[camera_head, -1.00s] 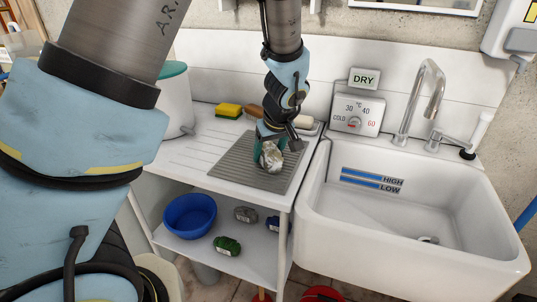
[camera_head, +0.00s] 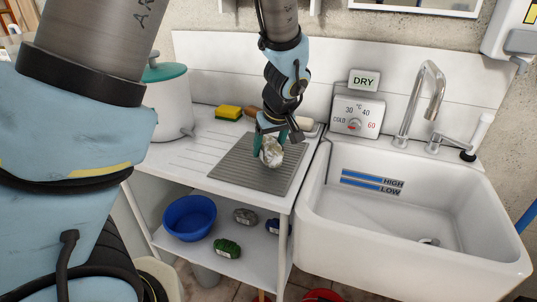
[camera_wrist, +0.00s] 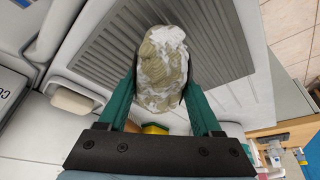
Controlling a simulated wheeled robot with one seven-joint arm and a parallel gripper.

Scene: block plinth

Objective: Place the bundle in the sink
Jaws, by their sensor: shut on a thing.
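The bundle (camera_head: 271,152) is a pale, lumpy, white and tan thing. My gripper (camera_head: 272,138) is shut on it, with a green finger on each side, over the grey ribbed mat (camera_head: 232,174). The wrist view shows the bundle (camera_wrist: 160,68) between the two green fingers (camera_wrist: 158,98). A small gap between bundle and mat seems likely, but I cannot tell its size. The white sink (camera_head: 335,222) stands to the right of the counter. Its basin looks empty, with a drain at the bottom and a blue HIGH and LOW level mark on its back wall.
A tap (camera_head: 424,98) and lever rise at the sink's back edge. A temperature dial box (camera_head: 357,115) carries a DRY sign (camera_head: 364,81). A yellow sponge (camera_head: 228,113) and a white pot (camera_head: 166,108) are at the back left. A blue bowl (camera_head: 189,216) and several bundles sit on the shelf below.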

